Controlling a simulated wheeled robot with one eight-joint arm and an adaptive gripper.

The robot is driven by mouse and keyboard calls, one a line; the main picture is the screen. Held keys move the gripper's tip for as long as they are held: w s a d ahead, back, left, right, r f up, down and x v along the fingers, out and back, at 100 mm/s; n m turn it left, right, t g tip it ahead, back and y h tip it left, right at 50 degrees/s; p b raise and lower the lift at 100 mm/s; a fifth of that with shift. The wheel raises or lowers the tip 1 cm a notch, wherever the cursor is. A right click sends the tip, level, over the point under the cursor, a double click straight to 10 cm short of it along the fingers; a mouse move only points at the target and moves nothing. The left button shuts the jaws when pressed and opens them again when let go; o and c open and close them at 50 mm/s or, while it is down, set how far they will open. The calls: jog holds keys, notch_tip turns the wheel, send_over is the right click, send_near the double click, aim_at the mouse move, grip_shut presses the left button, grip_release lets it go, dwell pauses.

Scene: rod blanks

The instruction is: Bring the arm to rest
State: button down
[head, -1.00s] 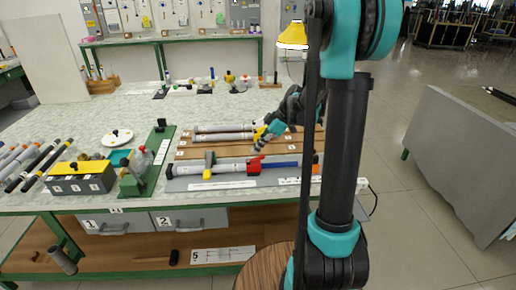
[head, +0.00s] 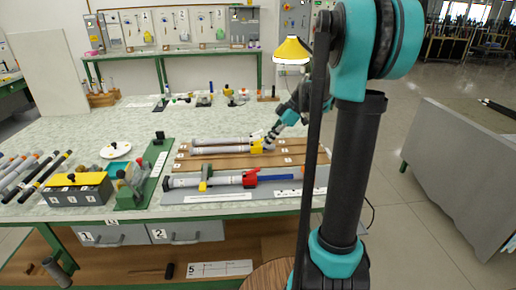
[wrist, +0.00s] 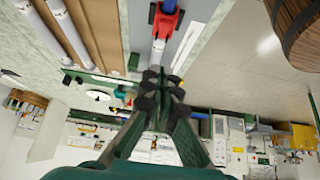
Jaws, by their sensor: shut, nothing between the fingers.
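My gripper (head: 271,138) is at the end of my teal and black arm, above the right part of the brown rod rack (head: 225,161) in the head view. In the wrist view my gripper (wrist: 160,88) has its dark fingers together with nothing between them. Pale grey rods (head: 220,150) lie on the rack, with a yellow piece (head: 256,147) at their right end, close to my fingertips. Whether the fingers touch it cannot be told. My upright arm link covers the right end of the bench.
A grey tray (head: 220,197) with a red clamp (head: 250,179) and a blue rod (head: 277,178) lies in front of the rack. A grey panel (head: 460,165) stands right; floor between is open.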

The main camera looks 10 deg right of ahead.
jog(key=shift+d+r, duration=0.4)
jog(key=shift+d, duration=0.25)
jog(key=s+d+f+m+t+h, duration=0.2)
jog(key=s+f+m, duration=0.5)
jog(key=s, duration=0.4)
jog(key=s+d+f+m+t+h, duration=0.1)
jog(key=s+f+m+h, duration=0.4)
jog(key=s+m, duration=0.5)
notch_tip(320, 180, down, 3)
jog(key=shift+s+d+r+m+t, duration=0.1)
jog(key=shift+s+d+m+t, duration=0.35)
jog(key=shift+s, duration=0.5)
jog(key=shift+a, duration=0.1)
